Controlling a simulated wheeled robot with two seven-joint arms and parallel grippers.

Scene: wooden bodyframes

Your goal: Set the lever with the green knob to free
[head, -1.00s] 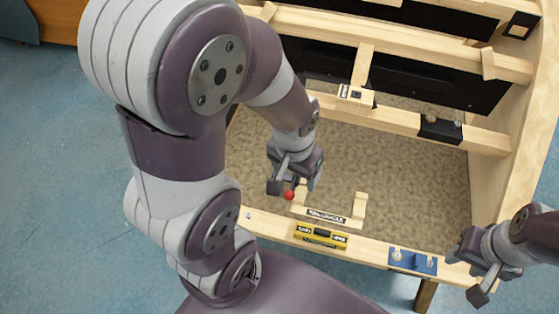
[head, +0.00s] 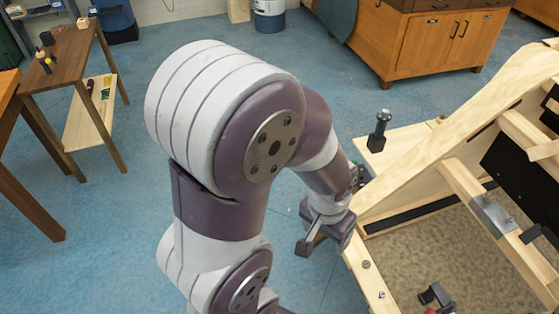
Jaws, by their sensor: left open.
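A small bit of green (head: 354,164) shows just behind my left wrist, at the left side of the wooden frame. My arm hides most of it, so I cannot tell whether it is the green knob, and no lever position can be read. My left gripper (head: 324,243) is open and empty, pointing down over the floor beside the frame's left front corner. A black lever (head: 436,295) with a bit of red at the bottom edge sits inside the frame. My right gripper is out of view.
The wooden frame (head: 440,160) rises on the right. A black upright handle (head: 377,132) stands on a wooden ledge at its outer left side. Blue floor (head: 120,220) is open to the left. A wooden table (head: 60,60) and cabinets (head: 425,45) stand farther off.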

